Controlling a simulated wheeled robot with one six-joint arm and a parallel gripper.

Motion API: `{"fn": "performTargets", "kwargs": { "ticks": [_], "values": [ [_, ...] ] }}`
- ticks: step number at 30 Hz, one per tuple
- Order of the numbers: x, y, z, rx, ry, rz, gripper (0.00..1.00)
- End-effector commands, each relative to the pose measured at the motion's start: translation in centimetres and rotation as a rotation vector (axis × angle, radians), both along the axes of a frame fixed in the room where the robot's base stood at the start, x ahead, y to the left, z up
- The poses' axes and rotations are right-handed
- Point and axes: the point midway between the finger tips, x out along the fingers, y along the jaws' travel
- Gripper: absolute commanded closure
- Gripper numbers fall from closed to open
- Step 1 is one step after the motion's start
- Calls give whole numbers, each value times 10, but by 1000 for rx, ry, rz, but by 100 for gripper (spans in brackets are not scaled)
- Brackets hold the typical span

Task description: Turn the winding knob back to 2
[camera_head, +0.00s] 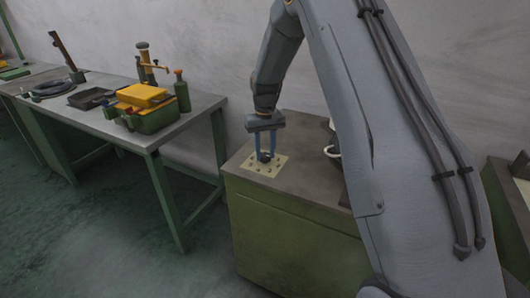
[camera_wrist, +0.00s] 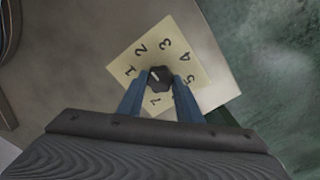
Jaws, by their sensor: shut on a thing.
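The winding knob (camera_wrist: 159,78) is small and dark, on a cream dial plate (camera_wrist: 204,91) with black numbers. In the wrist view its white mark lies to the upper left, roughly toward 1 and 2; I cannot tell exactly which number it meets. In the head view the dial plate (camera_head: 279,161) lies flat on top of a green cabinet (camera_head: 290,225). My gripper (camera_head: 264,157) points down onto it, its blue fingers on either side of the knob and shut on it. In the wrist view the fingers hide part of the lower numbers.
Floor between bench and cabinet is clear.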

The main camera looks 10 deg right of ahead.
Motion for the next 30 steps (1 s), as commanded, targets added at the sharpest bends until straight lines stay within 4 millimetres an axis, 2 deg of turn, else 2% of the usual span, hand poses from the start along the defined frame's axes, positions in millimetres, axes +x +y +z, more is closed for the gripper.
{"fn": "performTargets", "kwargs": {
  "ticks": [8,9,12,23,30],
  "values": [
    [2,1,2,0,-4,0,91],
    [2,1,2,0,-4,0,65],
    [1,0,1,0,-4,0,50],
    [1,0,5,0,-3,-1,50],
    [2,1,39,0,-6,-1,50]
  ]
}}
